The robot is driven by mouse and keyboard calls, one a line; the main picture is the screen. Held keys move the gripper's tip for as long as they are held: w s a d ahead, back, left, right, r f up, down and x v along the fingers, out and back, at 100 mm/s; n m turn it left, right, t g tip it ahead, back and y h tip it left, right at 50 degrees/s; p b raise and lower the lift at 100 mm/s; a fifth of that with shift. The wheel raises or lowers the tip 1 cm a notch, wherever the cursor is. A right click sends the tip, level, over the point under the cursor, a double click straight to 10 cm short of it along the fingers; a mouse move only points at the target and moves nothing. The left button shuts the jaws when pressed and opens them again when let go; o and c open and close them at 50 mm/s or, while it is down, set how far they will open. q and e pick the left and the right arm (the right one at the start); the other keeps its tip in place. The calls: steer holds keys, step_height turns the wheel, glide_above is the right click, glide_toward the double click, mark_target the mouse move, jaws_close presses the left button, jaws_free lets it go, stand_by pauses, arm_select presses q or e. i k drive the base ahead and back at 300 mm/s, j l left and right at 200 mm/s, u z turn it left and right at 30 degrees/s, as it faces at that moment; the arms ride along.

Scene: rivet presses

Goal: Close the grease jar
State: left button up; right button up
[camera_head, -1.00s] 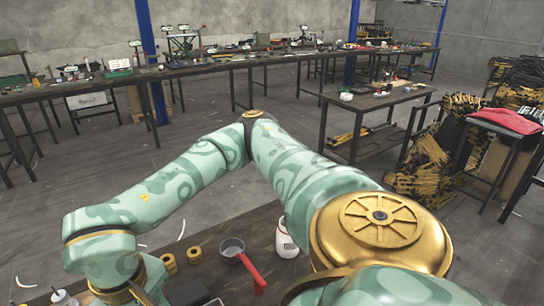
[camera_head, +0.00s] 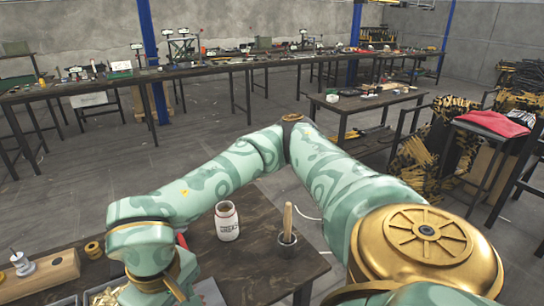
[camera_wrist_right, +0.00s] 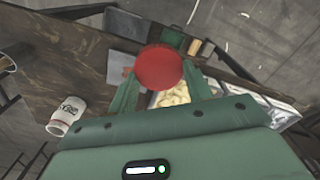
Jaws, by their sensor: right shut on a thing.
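The grease jar (camera_head: 228,224), white with a dark-lettered label, stands upright on the bench in the head view. Its mouth looks uncovered. In the right wrist view the jar (camera_wrist_right: 66,116) is at the left, apart from my gripper. My right gripper (camera_wrist_right: 158,80) is shut on a round red lid (camera_wrist_right: 159,66), held above the bench. In the head view my right arm hides most of that gripper and the lid. My left gripper is not in view.
The dark workbench (camera_head: 262,262) holds a grey cup (camera_head: 287,245) with an upright wooden handle, right of the jar. A brass spool (camera_head: 94,250) and a wooden block (camera_head: 40,275) lie at left. The bench is bare between jar and cup.

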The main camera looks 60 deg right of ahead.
mark_target(226, 219)
steer(key=k+l+z, duration=0.1)
steer(key=l, duration=0.35)
steer(key=k+l, duration=0.15)
steer(key=l, duration=0.3)
steer(key=k+l+z, duration=0.15)
steer(key=l, duration=0.75)
steer(key=k+z, duration=0.05)
